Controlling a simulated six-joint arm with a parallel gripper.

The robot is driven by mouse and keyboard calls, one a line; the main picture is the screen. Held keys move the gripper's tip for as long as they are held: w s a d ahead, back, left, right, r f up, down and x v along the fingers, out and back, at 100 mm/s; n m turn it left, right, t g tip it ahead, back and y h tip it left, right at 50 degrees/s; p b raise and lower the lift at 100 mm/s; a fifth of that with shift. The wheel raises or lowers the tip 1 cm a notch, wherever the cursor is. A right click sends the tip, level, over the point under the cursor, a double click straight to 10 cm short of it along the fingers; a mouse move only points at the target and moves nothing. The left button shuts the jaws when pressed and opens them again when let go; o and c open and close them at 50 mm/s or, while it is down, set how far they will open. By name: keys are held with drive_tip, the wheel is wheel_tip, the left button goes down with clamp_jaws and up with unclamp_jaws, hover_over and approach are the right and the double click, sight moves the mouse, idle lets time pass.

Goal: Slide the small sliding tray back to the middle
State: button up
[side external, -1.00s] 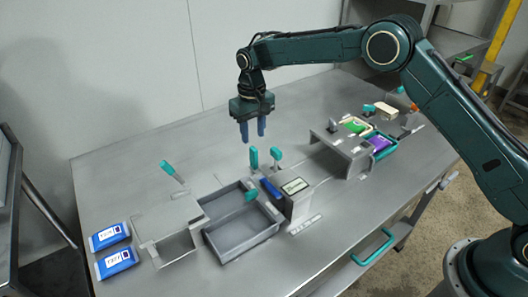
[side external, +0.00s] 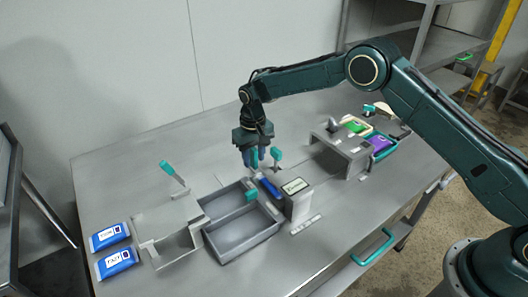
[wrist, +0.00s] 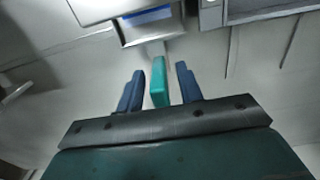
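A grey two-compartment tray (side external: 240,238), which looks like the small sliding tray, sits in the side view between a grey open housing and a box with a display. A small teal handle (side external: 251,195) stands at its right side. My gripper (side external: 251,160) is lowered behind the tray, fingers pointing down. In the wrist view an upright teal handle (wrist: 158,85) stands between its two blue fingers, with gaps on both sides. The gripper is open. I cannot tell what this handle's foot joins.
A grey open housing (side external: 172,245) stands left of the tray, the display box (side external: 295,197) right of it. Another teal upright (side external: 276,154) stands just right of my gripper. Blue packs (side external: 117,260) lie at left. A bridge-like stand (side external: 345,155) stands further right. The table's back left is clear.

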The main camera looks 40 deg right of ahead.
clamp_jaws()
drive_tip(key=d, duration=1.2)
drive_tip(key=shift+d, duration=0.3)
unclamp_jaws()
drive_tip(key=shift+r, duration=0.15)
wheel_tip(320, 180, up, 14)
drive_tip(key=shift+f, duration=0.2)
